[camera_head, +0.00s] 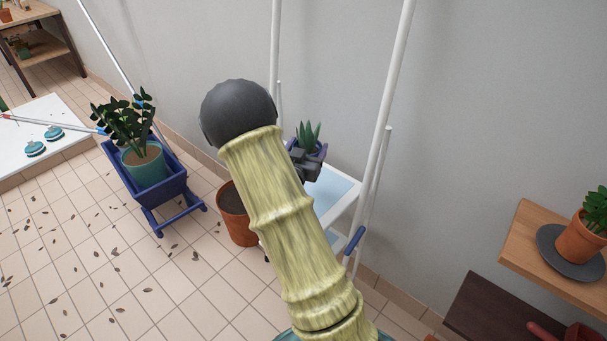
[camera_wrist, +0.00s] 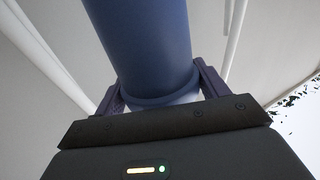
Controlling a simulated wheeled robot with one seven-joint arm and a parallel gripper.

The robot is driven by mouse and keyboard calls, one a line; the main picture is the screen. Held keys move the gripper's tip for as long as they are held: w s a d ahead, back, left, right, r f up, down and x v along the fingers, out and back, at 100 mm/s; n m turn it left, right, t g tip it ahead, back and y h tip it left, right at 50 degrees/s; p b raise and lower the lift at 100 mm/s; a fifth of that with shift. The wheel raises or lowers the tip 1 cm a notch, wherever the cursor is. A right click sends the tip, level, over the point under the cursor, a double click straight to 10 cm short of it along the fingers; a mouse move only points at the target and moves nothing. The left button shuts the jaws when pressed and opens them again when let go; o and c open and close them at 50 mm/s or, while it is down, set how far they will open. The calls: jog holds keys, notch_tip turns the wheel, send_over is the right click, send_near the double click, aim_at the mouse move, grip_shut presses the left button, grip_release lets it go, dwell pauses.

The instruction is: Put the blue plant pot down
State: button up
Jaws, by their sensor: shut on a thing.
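The blue plant pot (camera_wrist: 140,50) fills the upper middle of the wrist view, between the two fingers of my gripper (camera_wrist: 160,92). My gripper is shut on it. In the head view, the pot (camera_head: 318,149) shows only in part, with a spiky green plant in it, behind my arm and my dark gripper (camera_head: 304,165). It is near a white-framed stand with a pale blue top (camera_head: 332,188). My arm hides part of the stand. I cannot tell whether the pot touches the stand.
A terracotta pot of soil (camera_head: 234,213) stands on the tiled floor left of my arm. A blue cart (camera_head: 174,193) holds a leafy plant in a teal pot (camera_head: 143,168). White poles (camera_head: 390,100) rise by the stand. A wooden shelf (camera_head: 530,235) with a potted plant is at right.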

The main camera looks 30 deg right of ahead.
notch_tip(320, 180, down, 4)
jog(key=shift+f, duration=0.1)
jog(key=shift+f, duration=0.1)
jog(key=shift+f+b, duration=0.45)
jog(key=shift+f, duration=1.3)
jog(key=shift+f+b, duration=0.3)
jog(key=o, duration=1.2)
jog(key=shift+r, duration=0.1)
